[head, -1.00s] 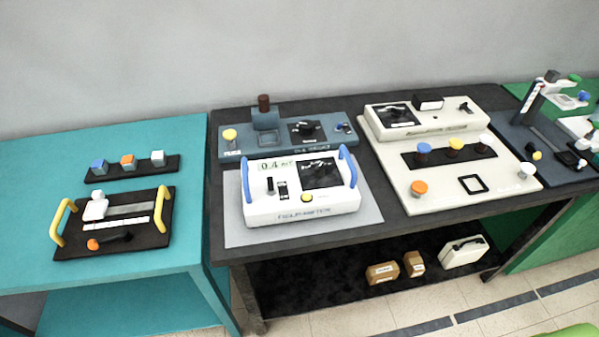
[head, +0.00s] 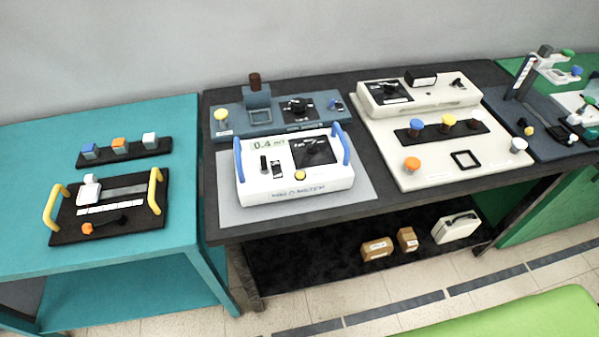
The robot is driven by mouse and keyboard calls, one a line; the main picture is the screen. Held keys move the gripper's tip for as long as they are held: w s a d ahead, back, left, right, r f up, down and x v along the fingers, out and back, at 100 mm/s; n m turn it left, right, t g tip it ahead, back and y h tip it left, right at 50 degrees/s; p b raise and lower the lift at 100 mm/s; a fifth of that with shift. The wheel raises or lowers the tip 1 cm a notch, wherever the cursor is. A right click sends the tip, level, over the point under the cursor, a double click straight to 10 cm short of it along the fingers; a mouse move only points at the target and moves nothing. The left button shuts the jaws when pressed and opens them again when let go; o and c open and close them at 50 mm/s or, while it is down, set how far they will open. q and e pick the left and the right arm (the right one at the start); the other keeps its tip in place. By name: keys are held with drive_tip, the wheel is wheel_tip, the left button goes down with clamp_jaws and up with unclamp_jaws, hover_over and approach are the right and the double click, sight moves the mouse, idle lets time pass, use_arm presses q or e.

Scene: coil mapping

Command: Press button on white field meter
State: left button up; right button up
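The white field meter (head: 283,186) sits on a light grey mat (head: 352,194) at the left part of the dark table. It has blue handles at both ends and a display reading about 0.4. A dark dial panel (head: 313,151) is on its right side and a black switch on its left. A round yellow button (head: 300,175) is on its front edge. Neither of my grippers shows in the head view.
A blue-grey station (head: 277,114) stands behind the meter. A cream station (head: 420,179) with coloured knobs is to its right. A teal table (head: 125,277) with a black handled tray (head: 110,228) is on the left. Boxes sit on the lower shelf. A green surface (head: 530,318) shows bottom right.

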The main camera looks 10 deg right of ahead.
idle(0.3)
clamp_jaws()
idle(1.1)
